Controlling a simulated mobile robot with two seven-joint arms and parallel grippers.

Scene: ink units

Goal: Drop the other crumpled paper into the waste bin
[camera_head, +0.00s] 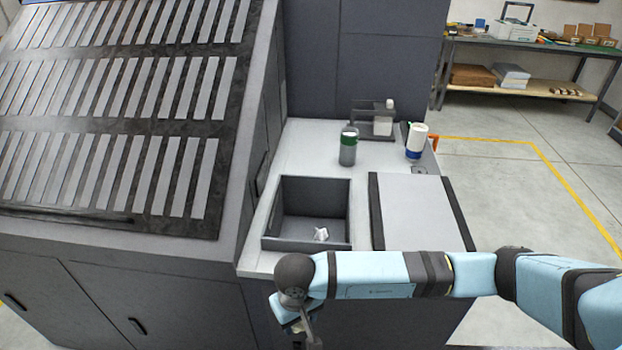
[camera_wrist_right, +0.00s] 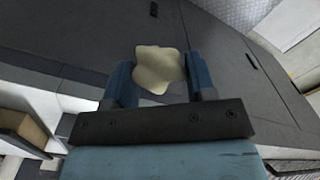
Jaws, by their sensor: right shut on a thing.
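My right gripper (camera_head: 301,328) hangs low in front of the counter's front edge in the head view. In the right wrist view it is shut on a cream crumpled paper (camera_wrist_right: 159,69), held between its two blue fingers. The head view does not show this paper clearly. Another small white crumpled paper (camera_head: 321,234) lies on the floor of a dark open-topped box (camera_head: 349,205) set in the counter, near its front wall. I cannot tell whether this box is the waste bin; no other bin is clearly seen. My left gripper is out of view.
A grey flat panel with dark side strips (camera_head: 412,212) lies right of the box. A green-banded bottle (camera_head: 348,147) and a white container (camera_head: 416,138) stand behind. A large slatted machine (camera_head: 110,110) fills the left. Open floor (camera_head: 505,190) lies right.

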